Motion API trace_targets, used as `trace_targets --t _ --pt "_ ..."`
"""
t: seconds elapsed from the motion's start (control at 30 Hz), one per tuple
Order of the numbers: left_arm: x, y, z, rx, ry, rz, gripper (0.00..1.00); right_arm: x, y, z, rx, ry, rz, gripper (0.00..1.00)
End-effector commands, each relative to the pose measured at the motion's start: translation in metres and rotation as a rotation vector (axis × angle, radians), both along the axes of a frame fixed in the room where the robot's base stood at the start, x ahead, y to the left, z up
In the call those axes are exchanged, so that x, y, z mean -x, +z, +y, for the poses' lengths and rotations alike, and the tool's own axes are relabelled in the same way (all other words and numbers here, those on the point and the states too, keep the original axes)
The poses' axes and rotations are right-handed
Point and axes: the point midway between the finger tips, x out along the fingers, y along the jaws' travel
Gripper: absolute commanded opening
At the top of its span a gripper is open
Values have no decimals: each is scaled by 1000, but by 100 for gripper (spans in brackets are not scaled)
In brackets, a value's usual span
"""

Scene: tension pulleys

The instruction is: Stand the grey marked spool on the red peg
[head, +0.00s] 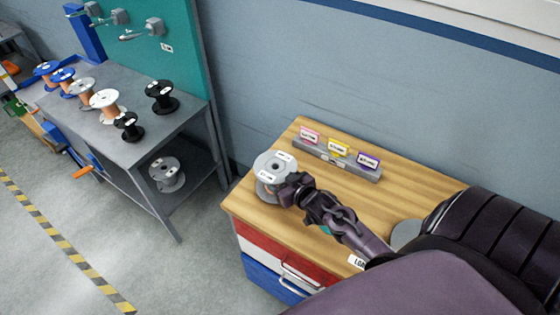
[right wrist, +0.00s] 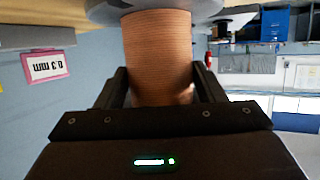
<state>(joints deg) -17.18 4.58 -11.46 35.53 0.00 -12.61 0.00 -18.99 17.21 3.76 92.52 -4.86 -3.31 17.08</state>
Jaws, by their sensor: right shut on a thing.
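A grey-flanged spool (head: 272,166) with small white labels on its top flange is upright at the left end of the wooden cabinet top. My right gripper (head: 287,190) is shut on it from the front right. In the right wrist view the copper-coloured winding (right wrist: 158,55) sits between the two dark fingers (right wrist: 160,88), with a grey flange beyond. I cannot tell whether the spool touches the wood. No red peg can be made out. My left gripper is not in view.
The wooden top (head: 400,190) carries a grey rack (head: 335,160) with pink, yellow and purple labels. A grey disc (head: 406,233) is partly behind my arm. The grey bench (head: 75,118) at left holds several spools below a teal panel (head: 180,50); another grey spool (head: 168,175) is underneath.

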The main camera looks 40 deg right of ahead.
Motion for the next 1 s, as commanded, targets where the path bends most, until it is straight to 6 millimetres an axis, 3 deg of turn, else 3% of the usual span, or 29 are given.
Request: trace_targets --t 1.0 --pt "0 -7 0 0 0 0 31 -1 -11 0 0 0 -3 19"
